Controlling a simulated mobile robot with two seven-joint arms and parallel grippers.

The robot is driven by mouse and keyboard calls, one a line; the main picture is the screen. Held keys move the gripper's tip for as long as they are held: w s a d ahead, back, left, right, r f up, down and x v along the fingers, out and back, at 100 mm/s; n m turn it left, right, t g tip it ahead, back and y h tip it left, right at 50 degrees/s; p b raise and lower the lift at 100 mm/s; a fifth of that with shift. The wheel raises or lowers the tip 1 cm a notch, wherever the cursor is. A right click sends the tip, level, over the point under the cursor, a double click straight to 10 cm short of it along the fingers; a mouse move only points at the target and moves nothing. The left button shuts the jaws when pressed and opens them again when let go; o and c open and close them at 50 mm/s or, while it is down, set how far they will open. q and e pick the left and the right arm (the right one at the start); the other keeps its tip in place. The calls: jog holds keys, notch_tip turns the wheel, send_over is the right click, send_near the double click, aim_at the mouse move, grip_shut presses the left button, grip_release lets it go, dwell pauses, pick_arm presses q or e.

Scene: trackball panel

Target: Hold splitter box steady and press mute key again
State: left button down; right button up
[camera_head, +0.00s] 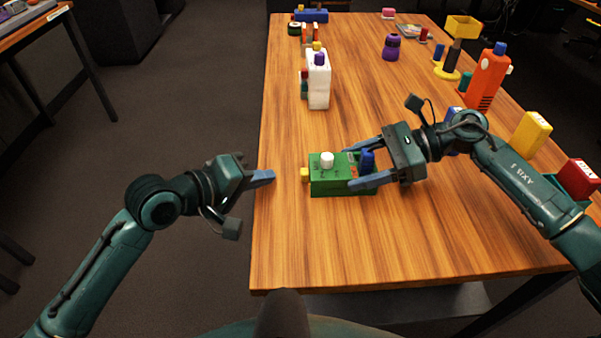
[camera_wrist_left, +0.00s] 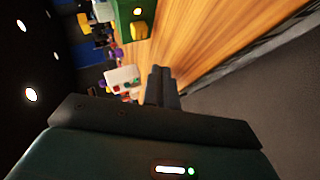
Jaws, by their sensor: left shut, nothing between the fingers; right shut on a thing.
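The green splitter box (camera_head: 330,185) sits on the wooden table near its left edge. It has a white knob (camera_head: 327,159) and a blue part (camera_head: 367,160) on top, and a yellow key (camera_head: 305,174) on its left side. I cannot read which key is mute. My right gripper (camera_head: 350,168) is shut on the box from the right, one finger on each side. My left gripper (camera_head: 271,176) is shut and empty, a short gap left of the yellow key. In the left wrist view the closed fingers (camera_wrist_left: 158,78) are apart from the box (camera_wrist_left: 125,14) and yellow key (camera_wrist_left: 138,30).
An orange container (camera_head: 486,78), a yellow box (camera_head: 531,135) and a red box (camera_head: 577,174) line the right side. The table's front is clear.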

aim_at(282, 190)
pick_arm(q)
jog(key=shift+d, duration=1.5)
dwell(0.9)
jog(key=shift+d, duration=0.4)
jog(key=shift+d, duration=0.2)
dwell(0.3)
jog(key=shift+s+d+r, duration=0.15)
jog(key=shift+d, duration=0.35)
dwell(0.9)
jog(key=shift+a, duration=0.45)
jog(key=shift+a, duration=2.7)
